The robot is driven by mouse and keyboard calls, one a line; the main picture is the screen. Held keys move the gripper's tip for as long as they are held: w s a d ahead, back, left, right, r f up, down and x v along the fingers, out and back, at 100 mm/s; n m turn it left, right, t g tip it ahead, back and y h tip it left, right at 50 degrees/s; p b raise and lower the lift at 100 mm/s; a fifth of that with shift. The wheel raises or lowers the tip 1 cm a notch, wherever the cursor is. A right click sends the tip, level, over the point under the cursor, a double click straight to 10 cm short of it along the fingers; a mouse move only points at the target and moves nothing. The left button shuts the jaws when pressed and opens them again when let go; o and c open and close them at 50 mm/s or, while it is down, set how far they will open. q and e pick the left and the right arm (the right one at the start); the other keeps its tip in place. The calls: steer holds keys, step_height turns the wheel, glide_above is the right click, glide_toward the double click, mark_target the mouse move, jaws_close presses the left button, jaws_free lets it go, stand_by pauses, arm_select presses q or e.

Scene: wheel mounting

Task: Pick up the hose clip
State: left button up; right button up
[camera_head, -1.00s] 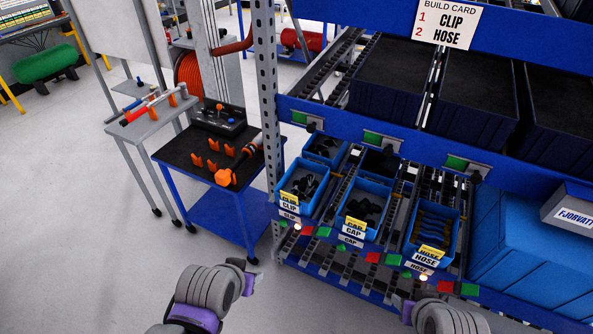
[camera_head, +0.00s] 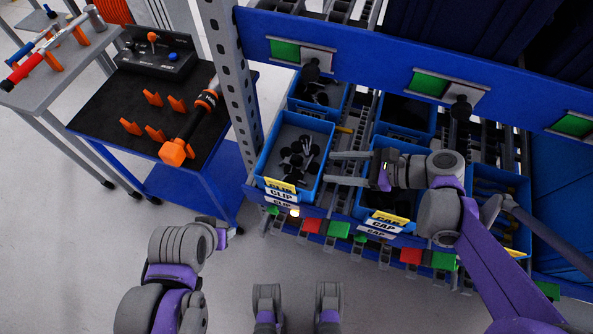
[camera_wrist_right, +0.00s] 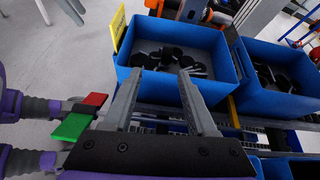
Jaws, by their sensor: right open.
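The hose clips (camera_head: 300,155) are several black pieces lying loose in the blue bin labelled CLIP (camera_head: 266,160). In the right wrist view the clips (camera_wrist_right: 172,58) lie beyond my fingertips, inside the bin (camera_wrist_right: 160,92). My right gripper (camera_head: 330,168) is open and empty, its two grey fingers pointing left at the bin's right side. In the right wrist view the gripper (camera_wrist_right: 160,73) has its fingers apart, with nothing between them. My left arm is at the lower left, its end (camera_head: 222,236) in front of the rack; its jaw opening cannot be made out.
The CAP bin (camera_head: 384,218) is partly hidden under my right arm. The blue rack beam (camera_head: 380,68) crosses above the bins, and a perforated post (camera_head: 230,85) stands left of the CLIP bin. A black-topped cart (camera_head: 110,105) holds a tool at the left.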

mark_target(300, 159)
steer(key=shift+m+y, duration=0.4)
steer(key=shift+m, duration=0.1)
steer(key=x, duration=0.5)
steer(key=shift+w+r+b, duration=0.1)
steer(key=shift+w+b, duration=0.25)
steer(key=shift+w, duration=0.1)
steer(key=x, duration=0.5)
steer(key=shift+w+a+b, duration=0.3)
steer(key=shift+w+b, duration=0.1)
jaws_close()
